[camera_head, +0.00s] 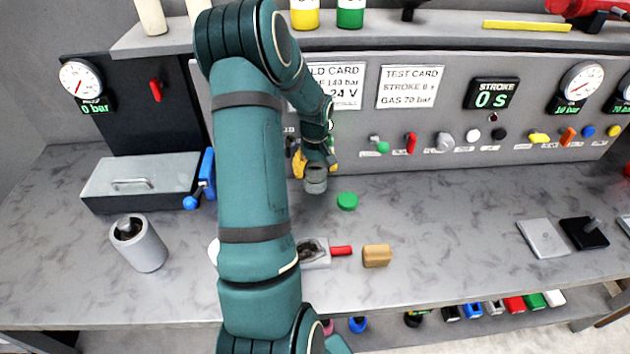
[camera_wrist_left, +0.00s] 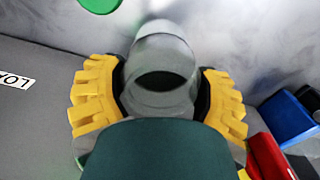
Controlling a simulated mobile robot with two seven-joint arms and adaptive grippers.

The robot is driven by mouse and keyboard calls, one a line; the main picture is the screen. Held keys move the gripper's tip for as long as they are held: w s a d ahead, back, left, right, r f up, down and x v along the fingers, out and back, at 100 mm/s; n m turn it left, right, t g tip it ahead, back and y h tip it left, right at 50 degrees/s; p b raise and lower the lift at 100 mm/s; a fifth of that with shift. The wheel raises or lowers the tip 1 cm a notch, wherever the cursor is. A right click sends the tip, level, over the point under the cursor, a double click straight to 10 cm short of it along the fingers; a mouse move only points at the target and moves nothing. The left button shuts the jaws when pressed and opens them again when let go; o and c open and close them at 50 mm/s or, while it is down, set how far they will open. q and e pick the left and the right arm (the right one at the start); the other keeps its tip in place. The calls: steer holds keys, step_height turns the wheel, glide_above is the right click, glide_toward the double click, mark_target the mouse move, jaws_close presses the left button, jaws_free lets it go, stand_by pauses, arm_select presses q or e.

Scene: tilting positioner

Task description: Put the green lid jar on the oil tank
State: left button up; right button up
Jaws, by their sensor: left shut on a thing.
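My left gripper (camera_head: 315,167) has yellow fingers and is over the back middle of the bench. In the left wrist view the fingers (camera_wrist_left: 160,100) are shut on a grey, glassy-looking cylindrical jar (camera_wrist_left: 161,62); its lower end shows in the head view (camera_head: 316,184). A round green lid (camera_head: 347,201) is on the bench just right of the held jar, apart from it. It also shows at the top of the wrist view (camera_wrist_left: 101,3). A grey box with a handled top (camera_head: 140,181) stands at the left; I cannot tell if it is the oil tank. My right gripper is out of view.
A grey open cylinder (camera_head: 142,248) stands at the front left. A blue-handled valve (camera_head: 205,172) adjoins the box. A wooden block (camera_head: 376,256) and a red-handled tool (camera_head: 341,250) lie in front. Knobs line the back panel.

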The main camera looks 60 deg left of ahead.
mark_target(315, 180)
arm_select(q)
steer(key=shift+f, duration=2.15)
steer(key=shift+f+b, duration=0.15)
steer(key=shift+b, duration=0.15)
steer(key=o, duration=1.2)
